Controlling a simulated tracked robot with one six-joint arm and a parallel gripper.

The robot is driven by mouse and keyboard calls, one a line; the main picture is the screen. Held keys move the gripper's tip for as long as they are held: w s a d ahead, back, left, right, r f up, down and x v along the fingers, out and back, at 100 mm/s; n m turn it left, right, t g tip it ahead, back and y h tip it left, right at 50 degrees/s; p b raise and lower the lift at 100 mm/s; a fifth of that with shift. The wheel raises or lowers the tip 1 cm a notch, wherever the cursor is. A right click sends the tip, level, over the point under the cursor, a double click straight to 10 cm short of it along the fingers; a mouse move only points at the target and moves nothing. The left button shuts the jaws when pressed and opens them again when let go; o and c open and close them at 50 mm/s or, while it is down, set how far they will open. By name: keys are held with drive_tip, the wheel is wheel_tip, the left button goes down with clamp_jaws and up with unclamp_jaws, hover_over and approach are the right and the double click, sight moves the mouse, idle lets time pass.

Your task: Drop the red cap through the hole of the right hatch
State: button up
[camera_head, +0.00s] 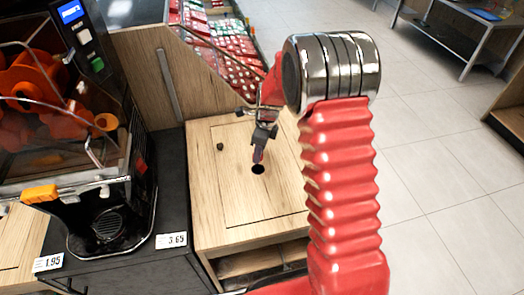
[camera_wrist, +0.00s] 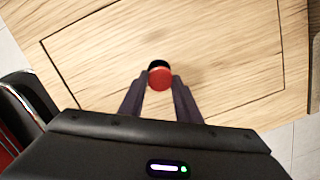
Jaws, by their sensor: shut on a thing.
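The red cap (camera_wrist: 160,78) is held between the two fingertips of my gripper (camera_wrist: 160,80) in the wrist view. In the head view, my gripper (camera_head: 259,153) points down over the wooden right hatch (camera_head: 232,196), and the cap is too small there to make out clearly. The dark round hole (camera_head: 258,169) lies just below the fingertips in the head view. In the wrist view the hole (camera_wrist: 158,64) shows as a black edge directly beyond the cap, partly hidden by it. The gap in height between cap and hatch is hard to judge.
A small dark knob (camera_head: 220,147) stands on the hatch left of the hole. The orange juicer (camera_head: 80,130) stands on a black counter at left. A display of packaged goods (camera_head: 222,45) lies behind the wooden counter. Tiled floor is open at right.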

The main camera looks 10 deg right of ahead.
drive_tip(key=shift+f, duration=1.75)
drive_tip(key=shift+f, duration=0.75)
idle(0.5)
drive_tip(key=o, duration=1.1)
drive_tip(key=shift+o, duration=0.2)
drive_tip(key=shift+o, duration=1.2)
